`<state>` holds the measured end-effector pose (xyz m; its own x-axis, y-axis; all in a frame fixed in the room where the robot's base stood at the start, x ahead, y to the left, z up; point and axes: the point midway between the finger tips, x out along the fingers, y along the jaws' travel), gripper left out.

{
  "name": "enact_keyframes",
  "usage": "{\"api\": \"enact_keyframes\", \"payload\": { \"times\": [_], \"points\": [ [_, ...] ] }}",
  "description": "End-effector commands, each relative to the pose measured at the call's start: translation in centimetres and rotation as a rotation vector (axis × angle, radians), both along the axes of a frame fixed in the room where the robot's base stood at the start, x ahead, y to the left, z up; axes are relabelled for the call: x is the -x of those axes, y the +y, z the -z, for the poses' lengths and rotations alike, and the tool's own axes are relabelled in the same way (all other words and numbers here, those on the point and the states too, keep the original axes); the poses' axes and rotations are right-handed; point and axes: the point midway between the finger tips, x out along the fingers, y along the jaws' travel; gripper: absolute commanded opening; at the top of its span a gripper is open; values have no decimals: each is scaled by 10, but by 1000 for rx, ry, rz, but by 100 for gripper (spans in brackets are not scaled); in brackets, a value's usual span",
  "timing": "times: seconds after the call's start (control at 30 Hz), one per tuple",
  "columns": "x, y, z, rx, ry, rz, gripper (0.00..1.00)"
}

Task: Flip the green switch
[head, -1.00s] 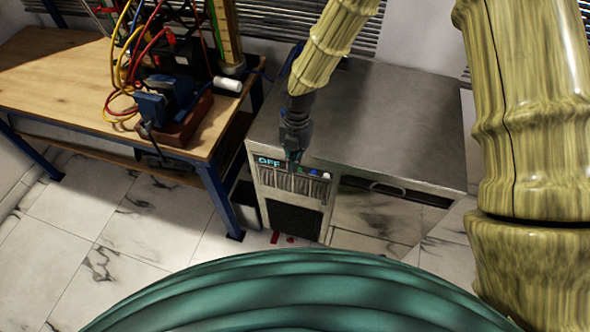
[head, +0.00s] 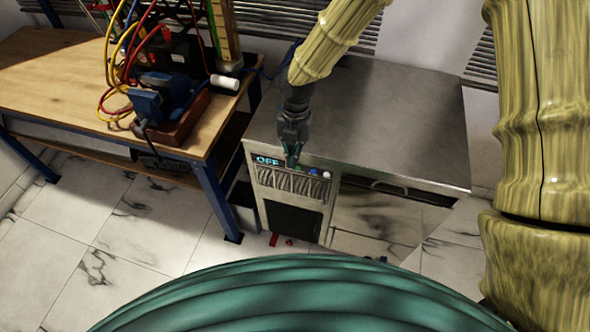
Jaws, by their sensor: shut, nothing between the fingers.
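The metal cabinet (head: 400,115) has a control panel on its front upper left, with a display (head: 266,161) reading OFF in cyan. My gripper (head: 292,161) is shut and empty, pointing down in front of this panel, just right of the display. A small green spot, likely the green switch (head: 300,168), shows right beside the fingertips. It is partly hidden and too small to tell its position or whether the fingers touch it. A blue knob (head: 312,171) and a white knob (head: 326,174) sit farther right along the same row.
A wooden workbench (head: 50,75) with blue legs stands left, holding cables, a blue vise (head: 150,105) and a white cylinder (head: 224,82). A grey bin (head: 244,205) stands between bench and cabinet. The cabinet top is bare. Small red pieces (head: 273,240) lie on the tiled floor.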

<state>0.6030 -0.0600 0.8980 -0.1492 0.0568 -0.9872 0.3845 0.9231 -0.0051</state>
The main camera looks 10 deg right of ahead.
Motion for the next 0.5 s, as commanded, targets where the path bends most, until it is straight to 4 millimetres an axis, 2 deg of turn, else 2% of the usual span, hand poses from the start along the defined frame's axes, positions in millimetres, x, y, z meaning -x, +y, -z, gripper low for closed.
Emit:
{"api": "enact_keyframes", "payload": {
  "times": [0.03, 0.13, 0.5],
  "points": [
    [0, 0, 9, -1, -2, 0, 0],
    [1, 1, 12, -2, -5, 2, 0],
    [2, 2, 11, 2, -16, 3, 0]
  ]
}}
